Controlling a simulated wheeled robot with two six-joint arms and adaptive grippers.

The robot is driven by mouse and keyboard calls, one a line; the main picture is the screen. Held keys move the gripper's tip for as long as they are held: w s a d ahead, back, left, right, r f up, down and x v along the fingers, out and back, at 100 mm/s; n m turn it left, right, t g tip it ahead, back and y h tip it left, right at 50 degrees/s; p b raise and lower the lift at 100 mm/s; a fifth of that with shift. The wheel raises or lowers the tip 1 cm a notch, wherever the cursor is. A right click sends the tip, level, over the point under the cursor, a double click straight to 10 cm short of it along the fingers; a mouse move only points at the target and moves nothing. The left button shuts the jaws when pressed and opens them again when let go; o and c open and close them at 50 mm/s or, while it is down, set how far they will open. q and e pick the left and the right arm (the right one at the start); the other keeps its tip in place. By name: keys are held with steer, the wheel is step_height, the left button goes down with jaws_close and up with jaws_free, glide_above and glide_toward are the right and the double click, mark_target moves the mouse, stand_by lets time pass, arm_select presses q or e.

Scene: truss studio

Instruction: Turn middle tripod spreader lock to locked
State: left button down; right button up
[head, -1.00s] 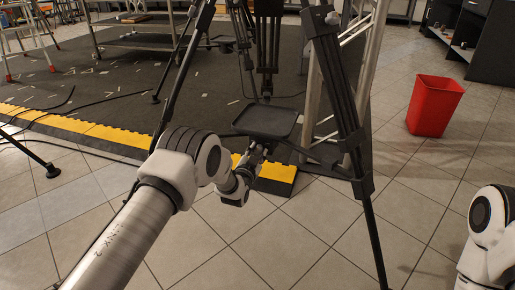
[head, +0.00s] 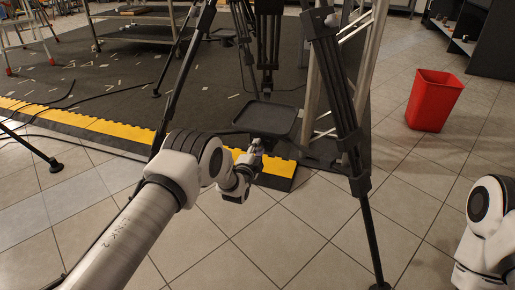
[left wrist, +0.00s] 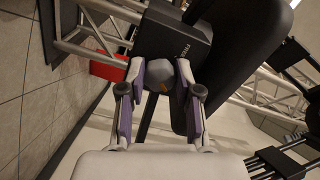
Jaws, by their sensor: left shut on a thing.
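A black tripod stands ahead, with one leg (head: 335,85) at the right and another leg (head: 183,85) at the left. A flat black tray (head: 268,119) sits low between the legs. My left gripper (head: 258,146) is just below the tray's near edge. In the left wrist view, the two purple-padded fingers of my left gripper (left wrist: 160,95) are shut on a small grey knob (left wrist: 160,74). The knob sits against a dark block (left wrist: 175,38) with small white lettering that I cannot read surely. The knob's setting cannot be told. My right gripper is not in view.
A red bin (head: 433,100) stands on the tiled floor at the right. A silver truss (head: 365,70) rises behind the right leg. A yellow-edged dark mat (head: 105,126) lies behind.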

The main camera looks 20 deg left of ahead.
arm_select(q)
steer(key=shift+m, duration=0.3)
steer(key=c, duration=0.8)
jaws_free()
steer(key=s, duration=1.2)
steer(key=shift+a, duration=0.1)
